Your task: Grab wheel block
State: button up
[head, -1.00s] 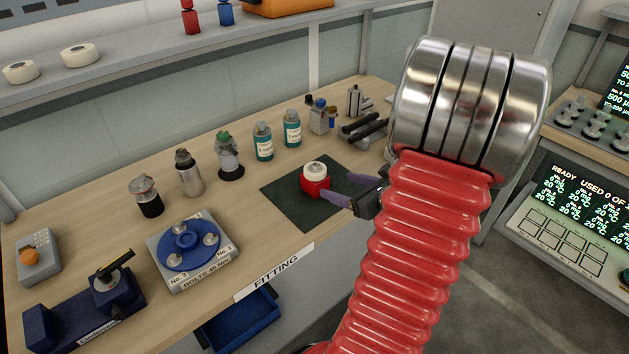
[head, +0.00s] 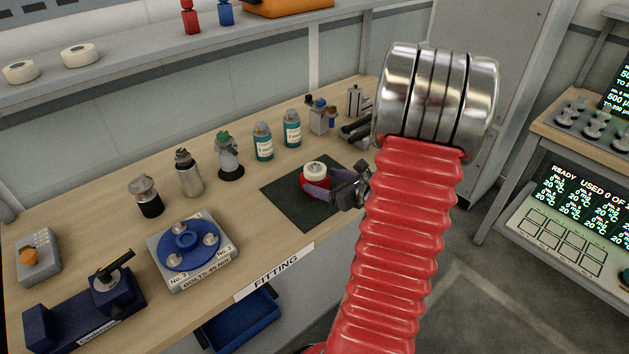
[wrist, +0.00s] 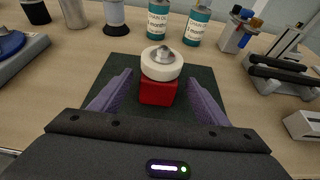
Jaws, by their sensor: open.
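The wheel block is a red block (wrist: 158,92) with a white wheel (wrist: 161,66) and a metal hub on top. It stands upright on a dark green mat (head: 286,210) on the bench. The block also shows in the head view, where its white wheel (head: 315,170) is clear and its red body is partly hidden by a finger. My gripper (wrist: 156,95) is open, with one purple finger on each side of the block. In the wrist view there are gaps between both fingers and the block. My gripper (head: 318,190) is low over the mat.
Two teal oil bottles (head: 263,142) stand behind the mat. A blue disc fixture (head: 184,241) sits to its left. Black bars on a grey stand (wrist: 279,75) are to the right. The mat around the block is otherwise bare.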

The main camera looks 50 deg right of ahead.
jog(key=shift+x, duration=2.4)
jog(key=shift+c, duration=0.4)
jog(key=shift+r, duration=0.1)
grip_shut()
